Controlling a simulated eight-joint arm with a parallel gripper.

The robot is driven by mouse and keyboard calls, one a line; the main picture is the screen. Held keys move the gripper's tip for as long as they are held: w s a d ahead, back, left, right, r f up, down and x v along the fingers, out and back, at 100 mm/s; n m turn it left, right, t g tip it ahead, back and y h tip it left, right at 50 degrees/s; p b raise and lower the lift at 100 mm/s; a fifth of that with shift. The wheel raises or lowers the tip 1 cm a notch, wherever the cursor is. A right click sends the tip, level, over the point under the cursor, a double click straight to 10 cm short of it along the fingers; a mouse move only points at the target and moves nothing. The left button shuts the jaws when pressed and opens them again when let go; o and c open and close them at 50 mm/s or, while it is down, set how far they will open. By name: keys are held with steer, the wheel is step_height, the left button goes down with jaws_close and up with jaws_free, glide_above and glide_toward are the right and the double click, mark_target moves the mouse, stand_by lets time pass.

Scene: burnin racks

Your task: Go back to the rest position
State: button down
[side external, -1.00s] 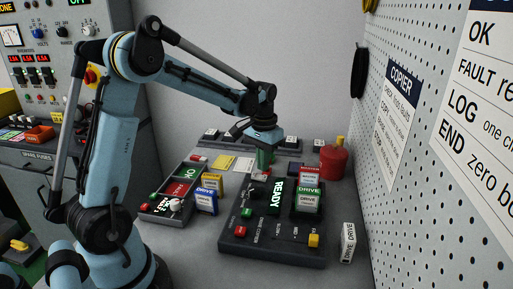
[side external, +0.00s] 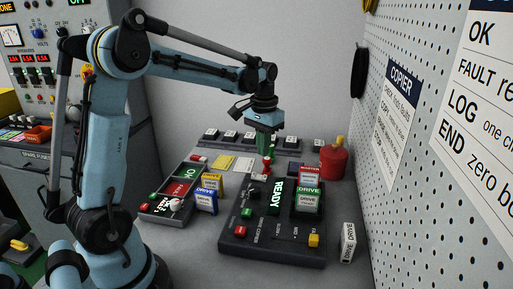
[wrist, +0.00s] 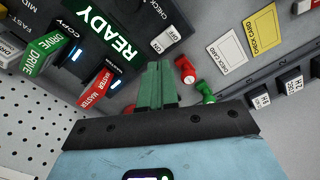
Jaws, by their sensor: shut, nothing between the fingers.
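My gripper (side external: 267,150) has green fingers and is shut and empty, pointing down above the area behind the copier box (side external: 272,252). In the wrist view its fingers (wrist: 158,75) are together, beside a red knob (wrist: 185,70) and a green knob (wrist: 205,92). The copier box has a lit READY display (side external: 277,197). A green DRIVE cartridge (side external: 308,200) and a red MASTER cartridge (side external: 310,173) stand upright on its right side. My arm is stretched forward over the bench.
A red canister (side external: 334,162) stands back right.

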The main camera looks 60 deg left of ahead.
steer(key=s+d+r+m+t, duration=0.1)
steer(key=s+d+m+t, duration=0.2)
steer(key=s+d+t, duration=0.4)
steer(key=shift+s+d+r, duration=0.35)
steer(key=shift+s+d, duration=1.95)
steer(key=shift+d, duration=1.2)
